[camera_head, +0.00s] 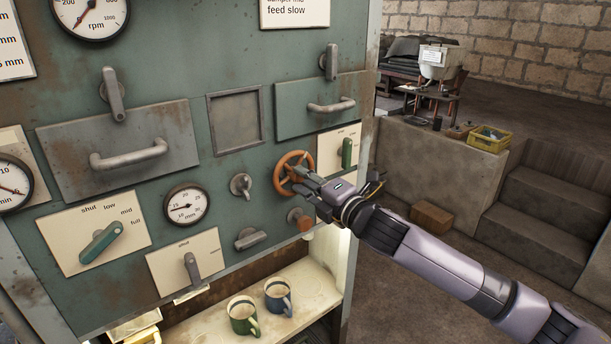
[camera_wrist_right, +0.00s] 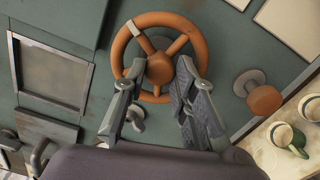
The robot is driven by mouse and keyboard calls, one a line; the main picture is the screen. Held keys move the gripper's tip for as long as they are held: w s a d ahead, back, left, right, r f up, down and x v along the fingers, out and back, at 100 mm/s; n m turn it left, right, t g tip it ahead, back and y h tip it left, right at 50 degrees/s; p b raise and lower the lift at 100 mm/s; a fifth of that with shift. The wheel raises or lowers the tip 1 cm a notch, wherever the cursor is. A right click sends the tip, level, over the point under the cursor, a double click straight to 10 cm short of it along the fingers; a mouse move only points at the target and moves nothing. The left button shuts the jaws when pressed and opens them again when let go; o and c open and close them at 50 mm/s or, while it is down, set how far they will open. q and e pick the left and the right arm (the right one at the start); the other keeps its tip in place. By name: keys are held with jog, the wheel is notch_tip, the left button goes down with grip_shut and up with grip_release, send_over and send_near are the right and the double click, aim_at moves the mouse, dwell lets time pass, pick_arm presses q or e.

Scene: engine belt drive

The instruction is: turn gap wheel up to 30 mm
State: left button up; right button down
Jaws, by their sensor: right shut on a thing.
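The orange-brown handwheel (camera_head: 281,176) is on the green panel, right of the middle in the head view. It fills the upper middle of the right wrist view (camera_wrist_right: 122,42), with one pale grey mark on its rim. My right gripper (camera_head: 302,178) is shut on the wheel; in the right wrist view its fingers (camera_wrist_right: 159,76) sit on either side of the hub. A round mm dial (camera_head: 187,205) is left of the wheel. Its needle points left, toward the low end; the exact value is too small to read. My left gripper is not in view.
An orange knob (camera_head: 300,218) sits just below the wheel and a grey knob (camera_head: 241,185) to its left. Drawers, levers and other dials cover the panel. Two mugs, green (camera_head: 242,318) and blue (camera_head: 277,295), stand on the shelf below.

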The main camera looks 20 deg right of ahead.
jog(key=m+p, duration=0.6)
jog(key=m, duration=0.8)
jog(key=shift+m, duration=0.3)
jog(key=m+p, duration=0.2)
jog(key=m, duration=0.1)
jog(key=shift+m, duration=0.3)
jog(key=m+p, duration=0.1)
jog(key=m, duration=0.2)
jog(key=shift+m, duration=0.4)
jog(key=m+p, duration=0.2)
jog(key=m, duration=0.2)
jog(key=shift+a, duration=0.1)
jog(key=shift+f+m+p, duration=0.15)
jog(key=shift+m+p, duration=0.2)
jog(key=shift+m, duration=1.25)
